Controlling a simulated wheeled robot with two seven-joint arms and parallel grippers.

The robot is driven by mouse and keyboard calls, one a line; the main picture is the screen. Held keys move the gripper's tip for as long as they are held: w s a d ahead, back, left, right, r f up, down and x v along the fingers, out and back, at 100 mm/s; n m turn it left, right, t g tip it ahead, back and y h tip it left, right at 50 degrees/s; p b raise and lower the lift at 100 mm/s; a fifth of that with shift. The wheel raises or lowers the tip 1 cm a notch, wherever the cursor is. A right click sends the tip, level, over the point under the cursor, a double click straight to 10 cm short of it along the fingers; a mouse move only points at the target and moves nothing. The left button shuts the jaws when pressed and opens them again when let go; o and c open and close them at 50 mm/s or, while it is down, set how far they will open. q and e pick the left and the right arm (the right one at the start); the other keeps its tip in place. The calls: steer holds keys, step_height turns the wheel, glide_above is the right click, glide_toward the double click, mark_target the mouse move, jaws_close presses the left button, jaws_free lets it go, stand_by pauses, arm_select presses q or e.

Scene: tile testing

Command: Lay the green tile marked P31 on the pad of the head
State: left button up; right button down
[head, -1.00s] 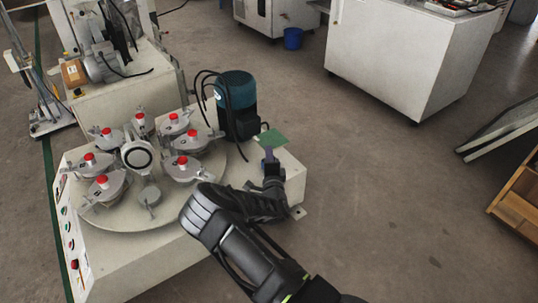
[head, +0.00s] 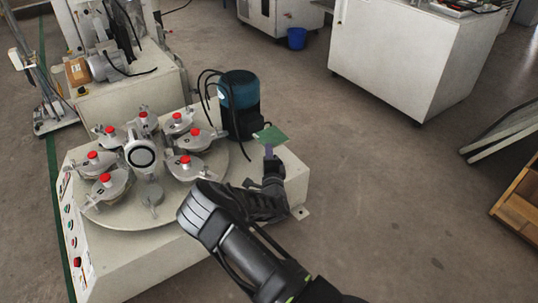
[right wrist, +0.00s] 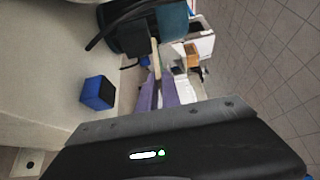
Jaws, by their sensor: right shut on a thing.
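The green tile (head: 270,135) is held up at the tip of my right gripper (head: 269,152), to the right of the dark motor on the test machine. Its marking cannot be read. In the right wrist view the purple fingers (right wrist: 167,91) are close together, with a thin pale strip, likely the tile's edge, beyond them. The machine's round turntable (head: 210,176) carries several grey heads with red knobs, such as one head (head: 185,167) at its right. A smaller grey disc (head: 151,197) sits at the front. I cannot make out a pad. My left gripper is out of view.
The teal-topped motor (head: 240,105) stands close left of the tile, with black cables looping beside it. A control panel (head: 73,235) is on the machine's left side. A white cabinet (head: 390,65) and blue bucket (head: 296,39) stand behind.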

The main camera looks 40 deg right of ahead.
steer(key=w+a+r, duration=0.2)
steer(key=a+r, duration=0.5)
steer(key=r, duration=0.1)
steer(key=s+a+r+n+t+y, duration=0.1)
steer(key=s+a+r+y, duration=0.1)
steer(key=s+a+r, duration=0.2)
steer(key=s+a+r+n+y, duration=0.1)
steer(key=s+a+r, duration=0.3)
steer(key=a+r, duration=0.7)
steer(key=a+y, duration=0.1)
steer(key=a, duration=0.5)
steer(key=shift+s+a+n+t, duration=0.2)
steer(key=shift+a+n+t, duration=0.05)
steer(key=shift+n+t, duration=0.15)
steer(key=shift+a, duration=0.1)
